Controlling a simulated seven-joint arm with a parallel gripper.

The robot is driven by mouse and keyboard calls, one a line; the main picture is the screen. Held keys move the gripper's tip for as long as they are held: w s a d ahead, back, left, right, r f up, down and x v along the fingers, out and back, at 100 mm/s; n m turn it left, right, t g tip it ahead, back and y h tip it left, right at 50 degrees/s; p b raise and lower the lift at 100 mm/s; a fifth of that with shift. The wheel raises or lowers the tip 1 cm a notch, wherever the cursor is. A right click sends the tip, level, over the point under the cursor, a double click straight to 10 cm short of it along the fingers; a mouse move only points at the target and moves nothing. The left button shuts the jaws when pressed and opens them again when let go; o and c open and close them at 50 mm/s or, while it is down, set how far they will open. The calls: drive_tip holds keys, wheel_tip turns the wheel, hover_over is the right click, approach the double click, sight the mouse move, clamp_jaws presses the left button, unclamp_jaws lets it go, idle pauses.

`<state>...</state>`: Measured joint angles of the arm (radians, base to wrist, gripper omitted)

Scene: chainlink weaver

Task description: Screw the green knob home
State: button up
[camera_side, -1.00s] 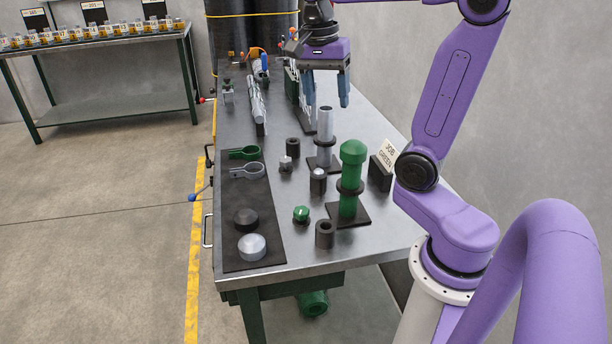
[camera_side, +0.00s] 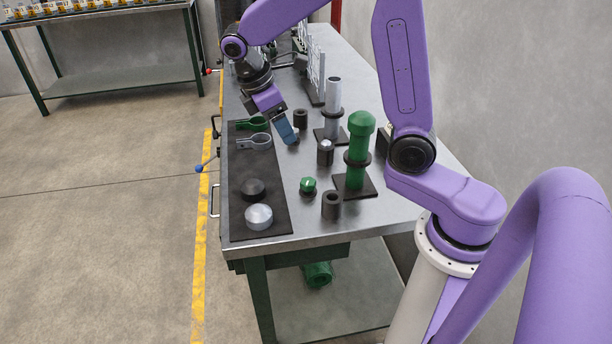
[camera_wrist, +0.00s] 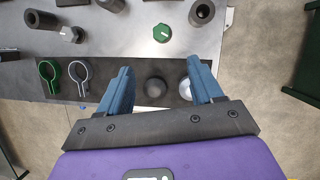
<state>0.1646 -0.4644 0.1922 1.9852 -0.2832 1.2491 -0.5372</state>
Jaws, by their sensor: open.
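The green knob (camera_side: 308,185) is small, with a white mark on top, and stands on the steel bench right of the black mat. It also shows in the wrist view (camera_wrist: 162,33), beyond my fingertips. My gripper (camera_side: 286,130) is open and tilted, farther back along the bench than the green knob. A green capped post (camera_side: 358,155) with a black collar stands on a black base to the right of the green knob.
The black mat (camera_side: 246,175) holds a green ring clamp (camera_side: 250,123), a silver ring clamp (camera_side: 254,142), a black cap (camera_side: 253,188) and a silver cap (camera_side: 259,216). A black sleeve (camera_side: 331,204), a silver-topped black piece (camera_side: 325,153) and a silver post (camera_side: 333,105) stand nearby.

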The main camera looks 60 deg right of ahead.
drive_tip(key=n, duration=0.2)
approach(308, 179)
drive_tip(key=x, duration=0.8)
drive_tip(key=shift+f, duration=0.25)
drive_tip(key=c, duration=1)
